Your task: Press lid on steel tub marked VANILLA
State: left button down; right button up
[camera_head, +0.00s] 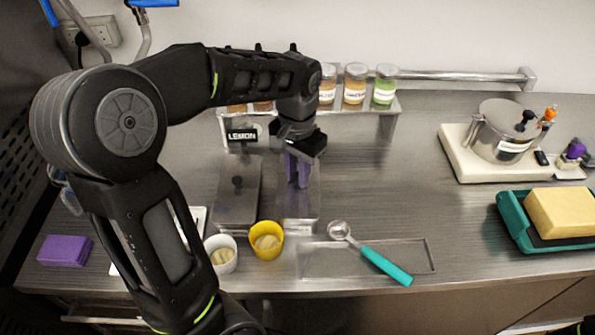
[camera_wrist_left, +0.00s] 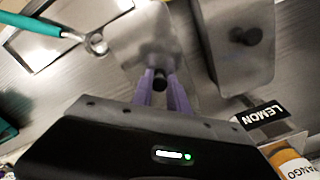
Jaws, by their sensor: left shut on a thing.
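My left gripper (camera_head: 297,180) has purple fingers and points down over a steel tub in the middle of the counter. In the left wrist view its fingertips (camera_wrist_left: 162,82) are shut on the dark knob of a steel lid (camera_wrist_left: 145,42). The lid (camera_head: 299,212) lies at the tub; I cannot tell whether it is fully seated. No VANILLA label is readable, as my arm covers the spot behind the tub. Beside it on the left is another lidded tub (camera_head: 238,200) with a black knob and a LEMON sign (camera_head: 243,134) behind it.
A yellow cup (camera_head: 266,241) and a white cup (camera_head: 221,255) stand in front of the tubs. Jars (camera_head: 355,84) line a rack behind.

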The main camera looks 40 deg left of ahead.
dwell(0.4)
pick_arm(q)
jog(key=c, duration=1.2)
grip_release()
jog(key=shift+o, duration=0.5)
jog(key=o, duration=0.4)
jog(key=shift+r+p, duration=1.95)
jog(key=shift+r, duration=0.4)
jog(key=shift+r+p, duration=0.6)
jog(key=shift+r, duration=0.5)
jog(key=shift+c, duration=0.5)
